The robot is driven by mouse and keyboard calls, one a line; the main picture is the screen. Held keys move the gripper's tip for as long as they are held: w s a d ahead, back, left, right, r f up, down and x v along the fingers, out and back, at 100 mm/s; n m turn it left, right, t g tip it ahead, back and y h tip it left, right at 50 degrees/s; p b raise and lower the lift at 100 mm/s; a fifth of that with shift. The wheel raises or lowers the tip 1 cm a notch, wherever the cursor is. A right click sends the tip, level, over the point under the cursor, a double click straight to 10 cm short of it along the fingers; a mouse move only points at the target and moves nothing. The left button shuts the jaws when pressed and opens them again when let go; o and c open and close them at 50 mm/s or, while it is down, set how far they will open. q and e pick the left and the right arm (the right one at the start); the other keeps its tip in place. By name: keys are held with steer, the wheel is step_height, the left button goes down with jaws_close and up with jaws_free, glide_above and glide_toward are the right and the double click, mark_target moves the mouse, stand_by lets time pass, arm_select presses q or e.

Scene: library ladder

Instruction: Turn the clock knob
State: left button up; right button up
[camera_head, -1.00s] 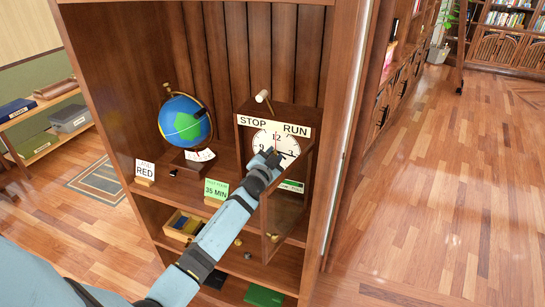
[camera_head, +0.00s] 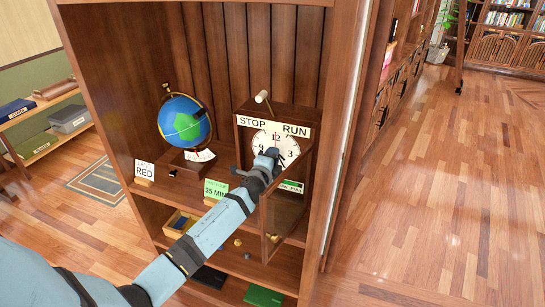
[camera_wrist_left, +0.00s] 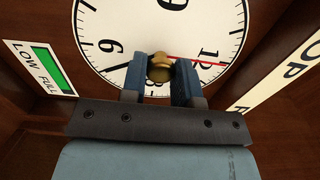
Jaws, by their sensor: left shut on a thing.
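The clock (camera_head: 292,148) stands in a wooden case on the bookcase shelf, under a STOP / RUN label. Its white dial (camera_wrist_left: 112,40) fills the top of the left wrist view, with a red hand pointing toward 12. The small brass clock knob (camera_wrist_left: 159,67) sits at the dial's centre. My left gripper (camera_wrist_left: 160,78) is shut on the knob, one blue finger on each side of it. In the head view the left gripper (camera_head: 272,153) covers the middle of the dial and hides the knob. My right gripper is not in view.
A globe (camera_head: 185,121) stands left of the clock. A RED card (camera_head: 145,169) and a green 35 MIN card (camera_head: 215,189) stand on the shelf. The clock's glass door (camera_head: 289,205) hangs open at the right. A LOW/FULL gauge (camera_wrist_left: 50,68) is beside the dial.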

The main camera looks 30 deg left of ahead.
arm_select(q)
steer(key=shift+f+m+p, duration=0.1)
steer(key=shift+m+p, duration=0.95)
steer(key=shift+m, duration=3.55)
steer(key=o, duration=0.9)
steer(key=b+v, duration=0.1)
steer(key=v, duration=1.3)
steer(key=shift+b, duration=0.35)
